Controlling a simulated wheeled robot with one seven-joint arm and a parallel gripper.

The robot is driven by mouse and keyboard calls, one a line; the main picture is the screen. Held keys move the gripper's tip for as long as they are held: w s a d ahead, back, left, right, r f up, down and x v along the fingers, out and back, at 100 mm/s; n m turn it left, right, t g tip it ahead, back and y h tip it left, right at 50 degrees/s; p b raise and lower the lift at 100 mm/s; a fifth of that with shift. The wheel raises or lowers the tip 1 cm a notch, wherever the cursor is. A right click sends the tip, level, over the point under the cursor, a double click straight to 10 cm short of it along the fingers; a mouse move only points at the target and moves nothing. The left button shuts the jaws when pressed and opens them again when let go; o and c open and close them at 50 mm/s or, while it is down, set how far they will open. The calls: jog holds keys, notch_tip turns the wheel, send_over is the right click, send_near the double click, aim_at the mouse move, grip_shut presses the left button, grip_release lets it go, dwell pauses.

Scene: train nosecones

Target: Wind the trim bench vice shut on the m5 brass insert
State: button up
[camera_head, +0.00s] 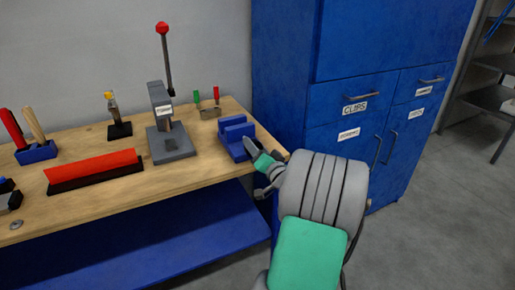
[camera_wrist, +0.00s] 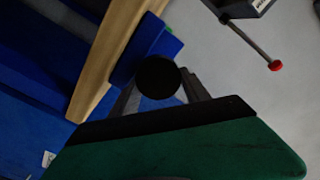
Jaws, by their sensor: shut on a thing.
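The blue trim bench vice (camera_head: 236,140) stands at the right end of the wooden bench, with two upright jaws. In the wrist view part of the blue vice (camera_wrist: 145,42) shows behind a round black knob (camera_wrist: 158,80). My gripper (camera_head: 262,166) is at the vice's front right side, over the bench edge. In the wrist view its grey fingers (camera_wrist: 160,92) are shut on the black knob, one on each side. I cannot make out the m5 brass insert in either view; the space between the jaws is too small to tell.
A grey press (camera_head: 163,110) with a red-knobbed lever stands left of the vice. A small rack with red and green handles (camera_head: 209,112) is behind. A red bar in a black holder (camera_head: 95,172) lies further left. Blue cabinets (camera_head: 350,90) stand close on the right.

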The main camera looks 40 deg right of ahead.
jog(key=shift+w+a+f, duration=0.1)
jog(key=shift+a+f, duration=0.4)
jog(key=shift+f, duration=0.3)
jog(key=o, duration=1.4)
jog(key=shift+a, duration=0.1)
jog(key=shift+d+r, duration=0.25)
jog(key=shift+r, duration=0.15)
jog(key=shift+r+b+v, duration=0.2)
jog(key=shift+b+v, duration=0.3)
jog(key=shift+v, duration=0.95)
jog(key=shift+r+b+v, duration=0.15)
jog(key=shift+b+v, duration=0.35)
jog(key=shift+v, duration=0.95)
jog(key=shift+r+b+v, duration=0.2)
jog(key=shift+b+v, duration=0.3)
jog(key=shift+v, duration=1)
jog(key=shift+d, duration=0.2)
